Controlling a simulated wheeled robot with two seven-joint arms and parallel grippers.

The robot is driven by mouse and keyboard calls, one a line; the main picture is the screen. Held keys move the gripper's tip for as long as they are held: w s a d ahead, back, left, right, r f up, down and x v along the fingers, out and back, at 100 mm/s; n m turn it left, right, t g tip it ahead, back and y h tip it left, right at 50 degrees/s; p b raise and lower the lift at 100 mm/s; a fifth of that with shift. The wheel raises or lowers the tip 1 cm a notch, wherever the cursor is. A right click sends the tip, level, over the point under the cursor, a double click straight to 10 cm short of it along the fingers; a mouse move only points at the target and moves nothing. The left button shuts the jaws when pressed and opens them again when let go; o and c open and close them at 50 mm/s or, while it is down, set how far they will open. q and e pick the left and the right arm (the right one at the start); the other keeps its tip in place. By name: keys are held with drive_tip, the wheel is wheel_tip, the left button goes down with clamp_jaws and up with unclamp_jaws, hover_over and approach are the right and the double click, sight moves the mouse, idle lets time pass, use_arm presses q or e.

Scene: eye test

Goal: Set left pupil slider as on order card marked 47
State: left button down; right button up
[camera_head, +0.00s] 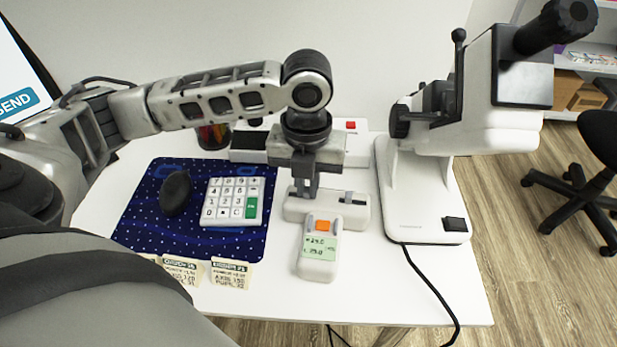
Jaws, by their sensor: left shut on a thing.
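The pupil meter (317,265) lies on the white table, with an orange button and a small green display. The display shows two lines of digits, too small to read surely. My left gripper (305,190) reaches down onto the left part of its crossbar and is shut on the left pupil slider, which its fingers hide. The right slider (348,197) shows in its dark slot, apart from the gripper. Order cards (229,273) lie at the table's front edge; another card (181,269) is beside it, and one is mostly covered by my arm. Their numbers are hard to read.
A white keypad (232,201) and black mouse (175,193) lie on a dark blue mat (142,217). A white box with a red button (351,125) stands behind the gripper. A tall white instrument (425,205) stands at right, its cable running over the front edge.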

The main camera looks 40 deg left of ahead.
sight(308, 189)
use_arm(q)
drive_tip(key=c, duration=1.5)
unclamp_jaws()
use_arm(e)
drive_tip(key=shift+w+r, duration=0.15)
use_arm(q)
drive_tip(key=shift+r, duration=0.15)
wheel_tip(308, 189, up, 16)
drive_tip(key=p, duration=0.3)
use_arm(e)
drive_tip(key=shift+d+r, duration=0.2)
drive_tip(key=shift+r, duration=0.35)
